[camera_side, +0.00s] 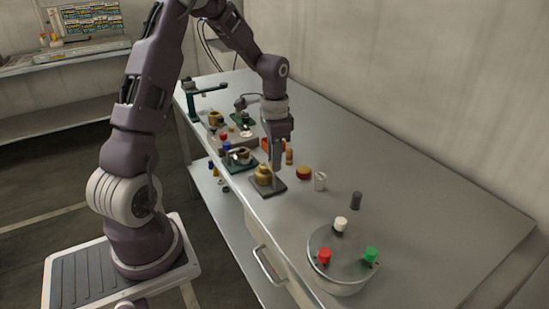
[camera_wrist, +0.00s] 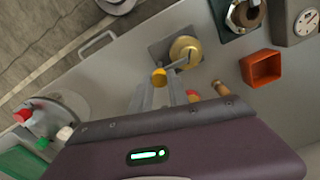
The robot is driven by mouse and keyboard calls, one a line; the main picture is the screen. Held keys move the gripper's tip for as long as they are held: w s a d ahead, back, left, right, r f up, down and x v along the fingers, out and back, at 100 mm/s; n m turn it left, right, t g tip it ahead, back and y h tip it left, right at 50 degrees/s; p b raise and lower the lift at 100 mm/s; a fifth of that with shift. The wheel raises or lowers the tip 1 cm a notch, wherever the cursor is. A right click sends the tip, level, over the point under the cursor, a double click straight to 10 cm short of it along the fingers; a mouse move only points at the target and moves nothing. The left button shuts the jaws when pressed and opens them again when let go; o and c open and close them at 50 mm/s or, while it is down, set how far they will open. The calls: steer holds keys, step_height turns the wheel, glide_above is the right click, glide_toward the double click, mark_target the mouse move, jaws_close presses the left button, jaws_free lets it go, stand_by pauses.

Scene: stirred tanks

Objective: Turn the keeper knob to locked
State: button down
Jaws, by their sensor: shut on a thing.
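A round brass-coloured vessel (camera_side: 264,174) sits on a dark square base plate on the bench; it shows from above in the wrist view (camera_wrist: 185,49). A thin grey bar (camera_wrist: 177,63) reaches over it. A small yellow knob (camera_wrist: 158,77), which looks like the keeper knob, is between the tips of my gripper (camera_wrist: 157,82). My gripper (camera_side: 278,166) points down beside the brass vessel and is shut on this knob. In the side view the fingers hide the knob, and no lock marking is readable in either view.
A round unit (camera_side: 340,278) with red, white and green knobs is nearer the front. An orange bin (camera_wrist: 262,68) and other fixtures stand behind.

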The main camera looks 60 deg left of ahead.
stand_by(0.3)
steer(key=c, duration=1.3)
jaws_free()
steer(key=shift+o, duration=0.2)
steer(key=shift+r, duration=0.1)
